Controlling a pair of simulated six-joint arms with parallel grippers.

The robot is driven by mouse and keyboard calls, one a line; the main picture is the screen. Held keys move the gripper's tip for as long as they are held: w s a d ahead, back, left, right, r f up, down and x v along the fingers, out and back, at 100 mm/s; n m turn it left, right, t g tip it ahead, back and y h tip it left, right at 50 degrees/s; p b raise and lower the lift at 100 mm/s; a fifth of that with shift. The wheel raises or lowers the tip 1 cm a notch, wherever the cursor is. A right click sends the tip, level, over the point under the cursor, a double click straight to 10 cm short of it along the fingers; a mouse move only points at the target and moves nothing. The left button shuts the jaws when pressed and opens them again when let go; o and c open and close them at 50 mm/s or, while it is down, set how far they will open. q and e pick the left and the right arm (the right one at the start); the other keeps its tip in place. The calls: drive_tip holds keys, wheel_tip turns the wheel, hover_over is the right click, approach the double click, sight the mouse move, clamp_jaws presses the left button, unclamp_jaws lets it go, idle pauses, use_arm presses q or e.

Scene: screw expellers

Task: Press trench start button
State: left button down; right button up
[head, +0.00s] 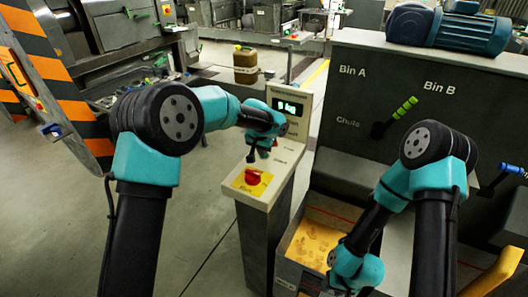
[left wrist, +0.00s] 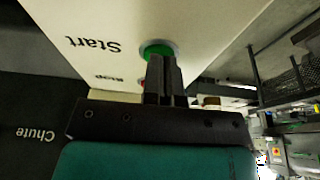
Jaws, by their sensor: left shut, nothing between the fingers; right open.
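The green start button (left wrist: 158,48), beside the word Start, is on the pale panel of the control console (head: 276,160). My left gripper (left wrist: 165,62) is shut and empty, its fingertips overlapping the lower part of the green button in the left wrist view. I cannot tell whether they touch it. A red stop button (left wrist: 142,83) shows only a sliver beside the fingers. In the head view my left wrist hides the buttons. My right gripper (head: 342,284) is open, low at the bottom edge over the bin, with its fingers barely visible.
The console also carries a lit display (head: 288,107) reading in kg and a red knob (head: 253,177) on a yellow plate. A bin of yellow material (head: 312,243) stands right of it. A grey machine (head: 350,80) with a green-handled lever (head: 405,107) stands behind.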

use_arm(q)
drive_tip(key=v, duration=1.3)
drive_tip(key=shift+w+d, duration=0.2)
drive_tip(key=shift+w, duration=0.15)
drive_tip(key=shift+r, duration=0.1)
